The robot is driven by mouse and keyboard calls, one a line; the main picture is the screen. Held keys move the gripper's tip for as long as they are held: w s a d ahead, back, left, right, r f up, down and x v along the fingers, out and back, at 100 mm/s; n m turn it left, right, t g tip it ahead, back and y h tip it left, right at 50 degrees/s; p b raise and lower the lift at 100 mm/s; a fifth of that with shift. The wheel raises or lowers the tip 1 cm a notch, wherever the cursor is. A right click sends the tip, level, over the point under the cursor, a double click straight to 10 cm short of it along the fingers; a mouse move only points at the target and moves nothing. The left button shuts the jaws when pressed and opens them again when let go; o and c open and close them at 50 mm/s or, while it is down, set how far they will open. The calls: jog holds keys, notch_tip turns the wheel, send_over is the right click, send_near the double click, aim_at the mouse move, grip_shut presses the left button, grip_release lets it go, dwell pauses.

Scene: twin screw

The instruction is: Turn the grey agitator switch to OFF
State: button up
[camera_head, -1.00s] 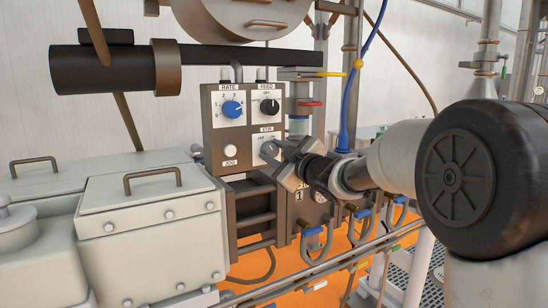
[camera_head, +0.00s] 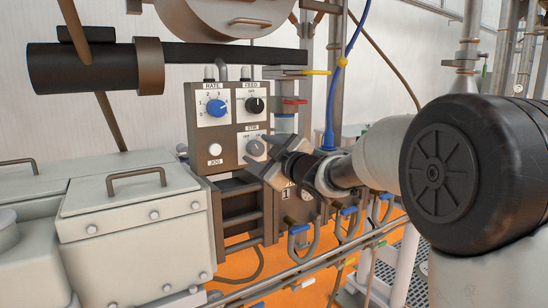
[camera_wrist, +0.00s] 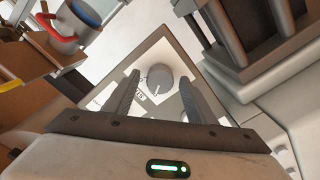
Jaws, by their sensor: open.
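The grey agitator switch (camera_head: 257,148) is a round knob under the STIR label, at the lower right of the control panel (camera_head: 229,146). It also shows in the wrist view as a grey knob (camera_wrist: 158,75) on a white plate, with a white pointer mark toward the bottom of that picture. Its position text is too small to read surely. My gripper (camera_head: 263,157) is open just in front of the switch, partly covering its plate in the head view. In the wrist view, the two fingers of my gripper (camera_wrist: 159,84) appear on either side of the knob; contact cannot be told.
A blue RATE knob (camera_head: 216,107) and a black FEED knob (camera_head: 255,105) sit above, and a white JOG button (camera_head: 215,149) is to the left. A red-handled valve (camera_head: 294,101) and a blue hose (camera_head: 333,100) stand right of the panel. Blue-topped clamps hang below.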

jog(key=v, duration=1.7)
jog(key=s+d+f+m+h, duration=0.1)
jog(key=s+d+m+h, duration=0.1)
jog(key=d+m+h, duration=0.6)
jog(key=s+d+f+m+g+h, duration=0.35)
jog(key=s+d+f, duration=0.2)
jog(key=s, duration=0.25)
jog(key=s+a+f+m+g+y, duration=0.1)
jog(key=s+f+g, duration=0.15)
jog(key=s, duration=0.35)
jog(key=s+a+f+m+g+p, duration=0.1)
jog(key=s+f, duration=0.2)
jog(key=s, duration=0.3)
jog(key=s+a+f+m+g+y, duration=0.1)
jog(key=s+f+m+g, duration=0.15)
jog(key=s, duration=0.35)
notch_tip(320, 180, up, 12)
jog(key=p, duration=1.3)
jog(key=shift+w+r+n, duration=0.15)
jog(key=shift+r+n, duration=0.05)
jog(key=shift+n, duration=0.2)
